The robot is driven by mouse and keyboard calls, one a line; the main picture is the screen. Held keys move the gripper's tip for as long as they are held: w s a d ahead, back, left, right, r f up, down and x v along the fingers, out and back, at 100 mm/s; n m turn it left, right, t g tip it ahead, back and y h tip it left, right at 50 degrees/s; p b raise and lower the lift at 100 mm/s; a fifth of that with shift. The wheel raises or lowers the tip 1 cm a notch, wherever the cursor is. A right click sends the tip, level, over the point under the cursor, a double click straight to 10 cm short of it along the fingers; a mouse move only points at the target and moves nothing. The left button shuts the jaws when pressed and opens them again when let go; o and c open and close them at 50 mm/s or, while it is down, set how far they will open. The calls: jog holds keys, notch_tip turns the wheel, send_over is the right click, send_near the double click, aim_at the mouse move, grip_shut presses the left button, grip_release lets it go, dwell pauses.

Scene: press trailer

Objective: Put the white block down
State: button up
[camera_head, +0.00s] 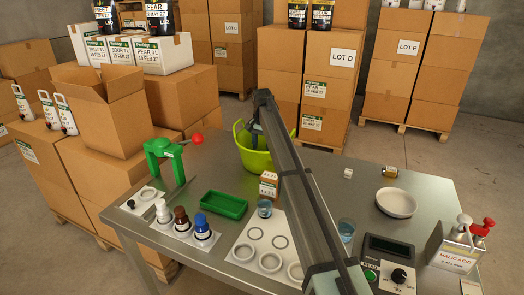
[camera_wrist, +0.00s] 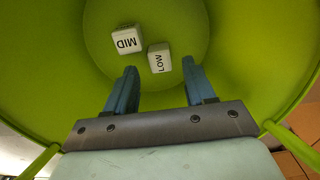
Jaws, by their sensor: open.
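Two white blocks lie in the round green tub (camera_head: 262,158) in the wrist view, one marked MID (camera_wrist: 127,40) and one marked LOW (camera_wrist: 159,58). They are on the tub floor, close together. My gripper (camera_wrist: 160,68) is open over the tub, its two blue fingers apart. The LOW block shows just beyond and between the fingertips; I cannot tell the exact gap in depth. In the head view my arm hides most of the gripper and the tub's inside. Another small white block (camera_head: 348,173) stands on the metal table (camera_head: 330,180), right of my arm.
A green press (camera_head: 160,155) with a red knob, a green tray (camera_head: 224,205), a white holder plate (camera_head: 245,250), bottles and glass beakers (camera_head: 346,230) crowd the table's front. A white dish (camera_head: 396,203) and a scale (camera_head: 390,250) are right. Stacked cartons (camera_head: 325,75) stand behind.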

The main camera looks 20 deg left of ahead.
notch_tip(320, 180, up, 9)
jog(key=shift+r, duration=0.2)
jog(key=shift+d, duration=0.1)
dwell(0.4)
